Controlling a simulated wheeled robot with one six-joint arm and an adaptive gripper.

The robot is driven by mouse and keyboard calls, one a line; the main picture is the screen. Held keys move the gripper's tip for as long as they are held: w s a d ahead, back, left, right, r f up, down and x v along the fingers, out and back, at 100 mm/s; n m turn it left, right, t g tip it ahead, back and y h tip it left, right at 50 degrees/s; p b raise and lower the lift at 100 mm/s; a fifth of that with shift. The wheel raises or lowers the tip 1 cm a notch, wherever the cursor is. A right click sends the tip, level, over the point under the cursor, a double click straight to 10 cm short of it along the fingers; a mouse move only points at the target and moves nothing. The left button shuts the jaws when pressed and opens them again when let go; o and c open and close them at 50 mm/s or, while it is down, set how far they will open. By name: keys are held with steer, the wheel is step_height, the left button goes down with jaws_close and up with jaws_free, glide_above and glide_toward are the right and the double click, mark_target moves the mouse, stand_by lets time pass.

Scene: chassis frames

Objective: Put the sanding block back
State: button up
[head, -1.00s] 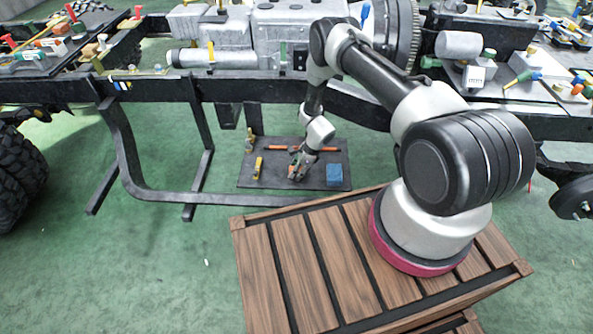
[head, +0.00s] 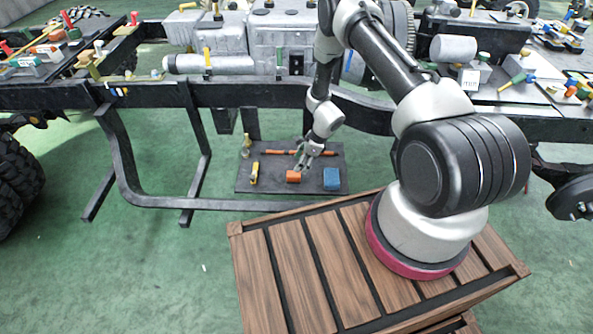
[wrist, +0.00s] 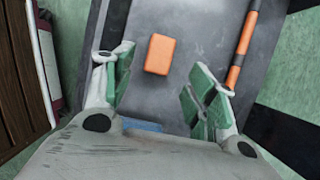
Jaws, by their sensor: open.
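An orange block (head: 293,176), which looks like the sanding block, lies flat on the dark grey mat (head: 250,185). It also shows whole in the wrist view (wrist: 160,54), beyond and between my open fingers. My gripper (head: 304,161) is open and empty just above and behind it in the head view. In the wrist view the green-padded fingers of my gripper (wrist: 163,80) are well apart, with nothing between the pads. A blue block (head: 332,179) lies to the right on the mat; part of it shows in the wrist view (wrist: 142,126) under the gripper body.
An orange-and-dark rod (head: 280,152) lies along the mat's back. A yellow tool (head: 255,173) and a small upright brass-coloured item (head: 247,147) are at its left. The black chassis rail (head: 270,98) runs above the mat. A wooden slatted crate top (head: 285,255) is in front.

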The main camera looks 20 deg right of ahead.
step_height(320, 180, up, 41)
steer(key=s+d+n+t, duration=0.1)
steer(key=s+d+n, duration=0.2)
steer(key=n, duration=0.7)
steer(key=s+r+n, duration=0.3)
steer(key=s+r, duration=0.3)
steer(key=r, duration=0.2)
steer(key=s+d+r+n+h, duration=0.1)
steer(key=s+d+r+n, duration=0.2)
steer(key=s, duration=0.5)
steer(key=s+d+r+n+t+h, duration=0.1)
steer(key=s+r, duration=0.3)
steer(key=s, duration=0.4)
steer(key=s+d+r+n+h, duration=0.2)
steer(key=s+d+r+n, duration=0.2)
steer(key=s, duration=0.4)
steer(key=shift+d+n+t, duration=0.3)
steer(key=shift+d+t, duration=0.05)
steer(key=shift+t, duration=0.05)
